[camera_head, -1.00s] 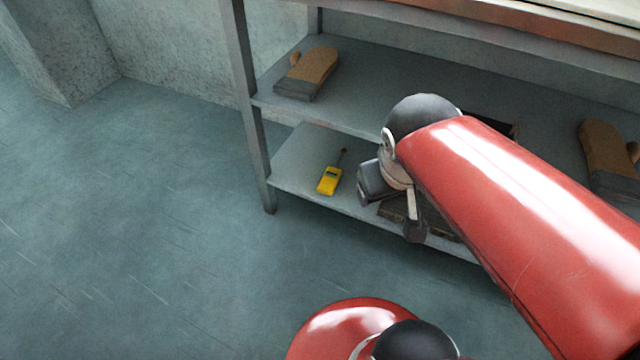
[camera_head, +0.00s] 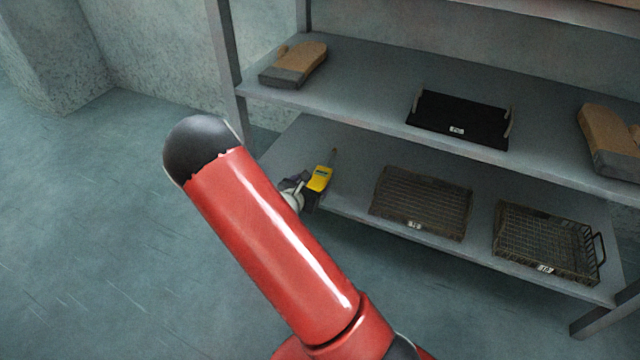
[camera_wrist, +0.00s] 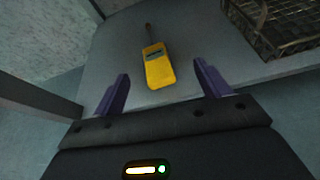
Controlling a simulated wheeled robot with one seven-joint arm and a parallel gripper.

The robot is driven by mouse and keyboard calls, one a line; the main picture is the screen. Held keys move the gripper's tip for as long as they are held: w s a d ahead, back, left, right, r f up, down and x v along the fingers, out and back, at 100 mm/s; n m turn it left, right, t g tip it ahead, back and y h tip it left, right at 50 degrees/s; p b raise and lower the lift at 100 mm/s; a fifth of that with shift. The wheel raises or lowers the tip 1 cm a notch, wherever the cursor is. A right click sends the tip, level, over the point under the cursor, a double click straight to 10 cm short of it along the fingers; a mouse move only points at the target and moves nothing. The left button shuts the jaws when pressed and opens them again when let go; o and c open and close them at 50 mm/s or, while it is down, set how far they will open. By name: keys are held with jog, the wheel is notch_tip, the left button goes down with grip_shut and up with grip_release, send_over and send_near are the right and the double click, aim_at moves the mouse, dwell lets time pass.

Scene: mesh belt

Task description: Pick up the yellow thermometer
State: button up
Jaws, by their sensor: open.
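The yellow thermometer (camera_head: 320,178) lies on the lower shelf (camera_head: 345,208) near its left end, with its thin dark probe pointing to the back. In the wrist view the thermometer (camera_wrist: 158,68) lies ahead of my gripper (camera_wrist: 160,85), roughly centred between the two purple fingers. The fingers are apart and nothing is between their tips that I can see as held. In the head view my gripper (camera_head: 312,197) is mostly hidden behind my red arm, close to the thermometer's near end.
Two wire mesh baskets (camera_head: 421,238) (camera_head: 500,246) stand to the right on the lower shelf. A black tray (camera_head: 425,118) and two tan-and-grey mitts (camera_head: 300,62) (camera_head: 605,135) lie on the upper shelf above. A shelf post (camera_head: 222,65) stands at the left. The floor to the left is clear.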

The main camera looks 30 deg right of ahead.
aim_at(317, 182)
jog(key=w+d+f, duration=0.1)
jog(key=w+f, duration=0.1)
jog(key=w+d+f+n+b, duration=0.1)
jog(key=d+f, duration=0.1)
jog(key=w+d+f+n, duration=0.1)
jog(key=w+f, duration=0.1)
jog(key=shift+w+d+f+t+y+b, duration=0.15)
jog(key=shift+w+f+t+y+b, duration=0.15)
jog(key=shift+f+y+b, duration=0.1)
jog(key=c, duration=1.1)
jog(key=shift+r, duration=0.1)
jog(key=shift+c, duration=0.2)
